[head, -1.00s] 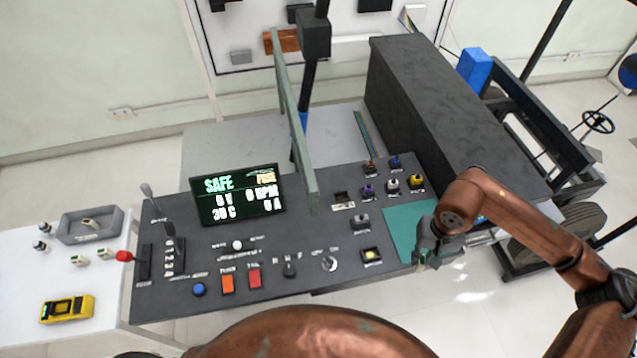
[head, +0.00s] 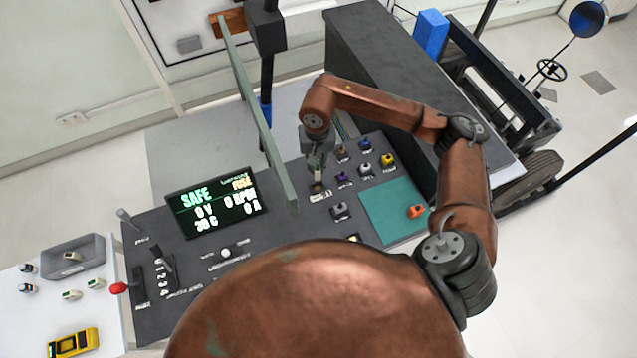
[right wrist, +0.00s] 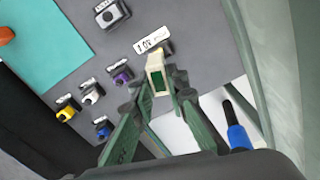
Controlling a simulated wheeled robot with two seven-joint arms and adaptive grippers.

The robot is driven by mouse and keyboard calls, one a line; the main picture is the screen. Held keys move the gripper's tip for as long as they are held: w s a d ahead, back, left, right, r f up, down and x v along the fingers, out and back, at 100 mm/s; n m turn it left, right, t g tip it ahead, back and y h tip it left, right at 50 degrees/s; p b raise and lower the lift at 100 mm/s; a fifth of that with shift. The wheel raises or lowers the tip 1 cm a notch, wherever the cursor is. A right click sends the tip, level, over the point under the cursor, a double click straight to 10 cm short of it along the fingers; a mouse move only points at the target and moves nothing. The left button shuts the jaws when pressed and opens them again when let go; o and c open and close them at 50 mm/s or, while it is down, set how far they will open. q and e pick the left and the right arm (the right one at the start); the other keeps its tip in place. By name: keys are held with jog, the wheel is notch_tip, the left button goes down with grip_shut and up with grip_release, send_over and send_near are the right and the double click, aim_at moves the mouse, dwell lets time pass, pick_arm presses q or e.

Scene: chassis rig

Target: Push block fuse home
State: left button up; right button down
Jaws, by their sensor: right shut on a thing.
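My right gripper (head: 317,160) is over the console, near the back-left of the small coloured connectors. In the right wrist view the gripper (right wrist: 158,92) is shut on a cream block fuse (right wrist: 156,66) with a green face. The fuse (head: 318,177) also shows in the head view, between the fingers and a dark fuse holder (head: 320,190). A white printed label (right wrist: 152,40) lies beside the fuse's end. The fingers and fuse hide most of the holder, so I cannot tell how deep the fuse sits. My left gripper is not in view.
A green upright panel (head: 255,110) stands close left of the gripper. Purple (head: 344,177), yellow (head: 388,160) and other connectors lie to its right. A teal mat (head: 385,215) bears an orange piece (head: 416,212). The display (head: 213,202) reads SAFE, 0 V.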

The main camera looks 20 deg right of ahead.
jog(key=shift+m, duration=0.6)
jog(key=f+p, duration=0.1)
jog(key=f, duration=0.2)
jog(key=w+f+p, duration=0.1)
jog(key=f, duration=0.2)
jog(key=d+f+p, duration=0.1)
jog(key=f, duration=0.2)
jog(key=shift+w+f, duration=0.2)
jog(key=shift+f, duration=0.1)
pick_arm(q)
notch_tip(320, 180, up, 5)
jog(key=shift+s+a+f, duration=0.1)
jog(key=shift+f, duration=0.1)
pick_arm(e)
jog(key=shift+f, duration=0.35)
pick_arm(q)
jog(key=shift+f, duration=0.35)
pick_arm(e)
jog(key=c, duration=1.9)
grip_release()
